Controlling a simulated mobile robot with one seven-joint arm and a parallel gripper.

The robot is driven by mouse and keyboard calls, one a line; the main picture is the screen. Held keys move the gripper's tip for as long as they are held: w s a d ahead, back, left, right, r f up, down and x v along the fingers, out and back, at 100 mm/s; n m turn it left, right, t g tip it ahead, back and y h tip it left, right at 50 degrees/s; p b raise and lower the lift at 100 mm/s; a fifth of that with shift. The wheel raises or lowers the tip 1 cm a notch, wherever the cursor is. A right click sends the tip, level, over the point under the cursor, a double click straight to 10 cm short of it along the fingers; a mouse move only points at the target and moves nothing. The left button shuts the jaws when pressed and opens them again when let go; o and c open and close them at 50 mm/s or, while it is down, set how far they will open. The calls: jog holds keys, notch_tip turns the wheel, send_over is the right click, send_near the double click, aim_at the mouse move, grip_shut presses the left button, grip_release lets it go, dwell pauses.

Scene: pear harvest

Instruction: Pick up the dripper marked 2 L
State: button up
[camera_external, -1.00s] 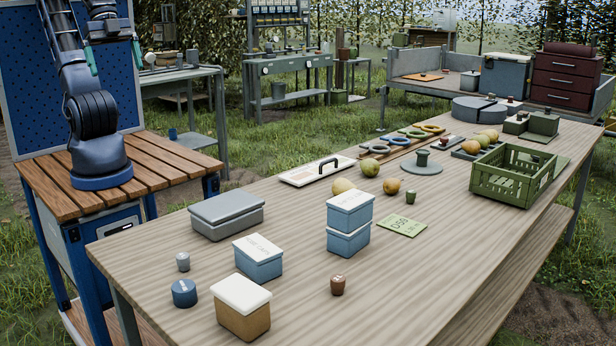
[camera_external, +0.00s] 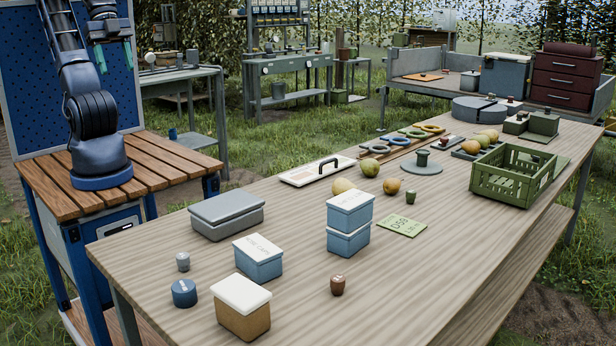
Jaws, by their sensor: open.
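Several small tapered pieces that could be drippers stand on the long wooden table. A grey one (camera_external: 183,262) is at the left, a reddish-brown one (camera_external: 337,285) at the front middle, and a green one (camera_external: 411,197) near the pears. The brown one has a faint light mark, but I cannot read which is marked 2 L. My gripper (camera_external: 114,57) is high at the upper left, above the slatted stand, with its green-tipped fingers apart and empty. It is far from all these pieces.
A blue round tin (camera_external: 184,293), a tan box with white lid (camera_external: 242,306), blue boxes (camera_external: 258,260) (camera_external: 348,222) and a grey case (camera_external: 226,214) surround the small pieces. A green card (camera_external: 402,226) and green crate (camera_external: 517,174) are farther right. The front right tabletop is clear.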

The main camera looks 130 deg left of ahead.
jog(key=shift+w, duration=0.1)
jog(key=w+r+n, duration=0.1)
jog(key=w+r, duration=0.2)
jog(key=w, duration=0.5)
jog(key=n+g, duration=0.5)
jog(key=n, duration=0.4)
send_over(338, 278)
jog(key=f, duration=3.8)
jog(key=shift+a+f, duration=0.1)
jog(key=shift+a, duration=0.2)
jog(key=shift+d+f, duration=0.15)
jog(key=shift+f, duration=1.25)
jog(key=shift+d+f, duration=0.15)
jog(key=shift+f, duration=1.25)
jog(key=c, duration=1)
